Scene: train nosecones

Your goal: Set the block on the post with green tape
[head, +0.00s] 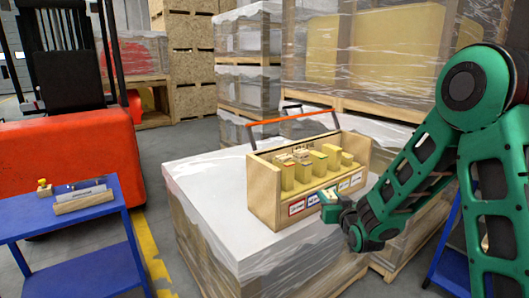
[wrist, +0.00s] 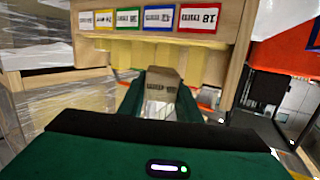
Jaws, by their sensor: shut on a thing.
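A wooden carrier box (head: 262,192) with an orange-red handle bar stands on a wrapped pallet load. Pale wooden posts stand inside it, some with coloured tape near the top. The post with green tape (head: 318,165) is near the middle of the row. My gripper (head: 331,207) is in front of the box's label side, low against the middle labels. In the wrist view my gripper (wrist: 159,108) is shut on a small tan block (wrist: 161,78) with dark print. The block is outside the box, apart from the green-taped post. My gripper hides part of the label row.
Coloured labels, including a red one (head: 296,208), line the box's front. The handle bar (head: 293,117) spans above the posts. A blue cart (head: 75,222) and an orange forklift (head: 70,150) are at left. Wrapped pallets (head: 250,60) stand behind. The pallet top left of the box is clear.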

